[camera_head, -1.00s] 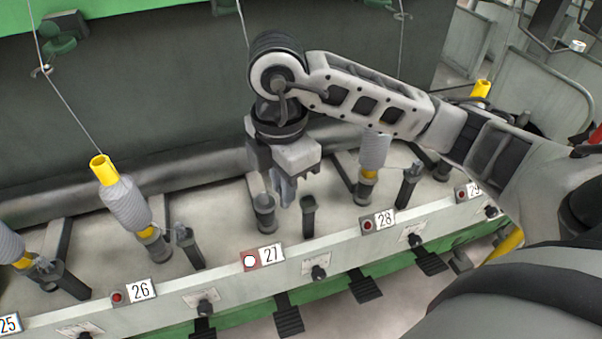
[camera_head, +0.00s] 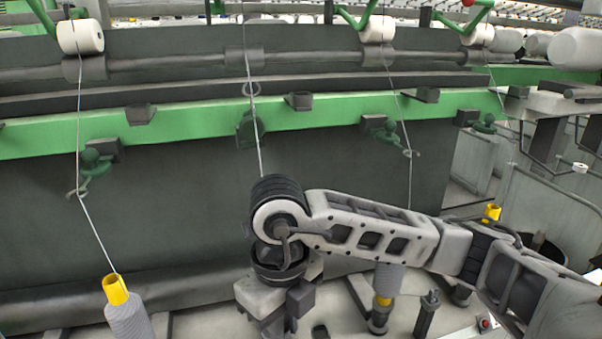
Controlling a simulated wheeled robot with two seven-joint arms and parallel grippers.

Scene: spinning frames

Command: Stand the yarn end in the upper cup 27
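A thin pale yarn (camera_head: 255,125) runs down the middle from the top edge, past a green guide, to behind my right arm's wrist. Its lower end is hidden. My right gripper (camera_head: 289,322) points down below the wrist at the bottom edge. Its fingertips are cut off or hidden, so I cannot tell whether they are open or hold the yarn. The upper cup of 27 is not visible; the gripper and the frame edge cover that area. A dark post top (camera_head: 320,331) shows just right of the gripper. My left gripper is not in view.
A grey bobbin with a yellow tube (camera_head: 116,290) stands at lower left, with yarn rising from it. A green rail (camera_head: 200,121) with guides crosses behind. White rolls (camera_head: 80,37) hang above.

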